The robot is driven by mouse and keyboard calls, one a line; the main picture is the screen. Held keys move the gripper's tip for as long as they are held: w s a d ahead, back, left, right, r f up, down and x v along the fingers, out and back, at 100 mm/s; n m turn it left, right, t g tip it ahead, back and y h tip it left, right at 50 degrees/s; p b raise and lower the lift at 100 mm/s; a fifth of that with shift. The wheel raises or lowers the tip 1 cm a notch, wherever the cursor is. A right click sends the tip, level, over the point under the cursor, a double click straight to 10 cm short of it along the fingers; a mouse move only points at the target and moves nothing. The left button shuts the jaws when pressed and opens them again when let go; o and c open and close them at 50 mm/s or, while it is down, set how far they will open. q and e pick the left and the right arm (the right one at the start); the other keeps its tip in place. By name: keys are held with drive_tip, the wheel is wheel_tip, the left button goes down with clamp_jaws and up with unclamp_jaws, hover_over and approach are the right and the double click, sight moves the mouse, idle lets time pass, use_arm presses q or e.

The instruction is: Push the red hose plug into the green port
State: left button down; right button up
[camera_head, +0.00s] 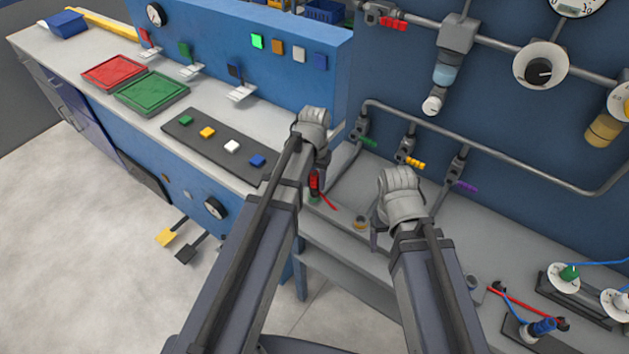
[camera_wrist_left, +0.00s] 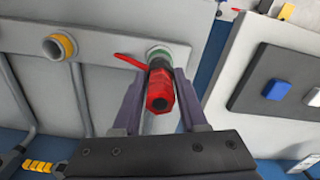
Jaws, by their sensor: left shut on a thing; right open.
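The red hose plug (camera_wrist_left: 161,90) is between the fingers of my left gripper (camera_wrist_left: 160,78), which is shut on it in the left wrist view. Its far end meets the green port (camera_wrist_left: 158,51), a green-ringed opening in the grey bench; I cannot tell how deep it sits. A thin red strip (camera_wrist_left: 130,61) sticks out left beside the port. In the head view the red plug (camera_head: 314,183) stands upright at the green port (camera_head: 314,199), under my left gripper (camera_head: 317,168). My right gripper (camera_head: 376,232) is open over the bench to the right, its fingers partly hidden.
A yellow-ringed port (camera_head: 360,223) lies between the two hands, also in the left wrist view (camera_wrist_left: 60,47). Pipes with green, yellow and purple handles (camera_head: 413,162) rise behind. A dark button panel (camera_head: 215,144) is left. Hoses and plugs (camera_head: 545,325) lie at right.

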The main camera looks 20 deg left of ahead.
sight(314, 173)
use_arm(q)
drive_tip(key=shift+f+b, duration=1)
drive_tip(key=shift+f, duration=0.05)
use_arm(e)
drive_tip(key=shift+f, duration=1)
use_arm(q)
drive_tip(key=shift+c, duration=1.8)
unclamp_jaws()
drive_tip(key=shift+r, duration=0.1)
wheel_tip(314, 173, up, 8)
drive_tip(key=p, duration=0.8)
drive_tip(key=s+d+m+y, duration=0.1)
drive_tip(key=s+d+m, duration=0.1)
drive_tip(key=s+d, duration=0.8)
drive_tip(key=s, duration=0.4)
drive_tip(key=shift+s+d+m, duration=0.15)
drive_tip(key=shift+d+m, duration=0.1)
drive_tip(key=shift+m, duration=0.15)
use_arm(e)
wheel_tip(314, 173, up, 8)
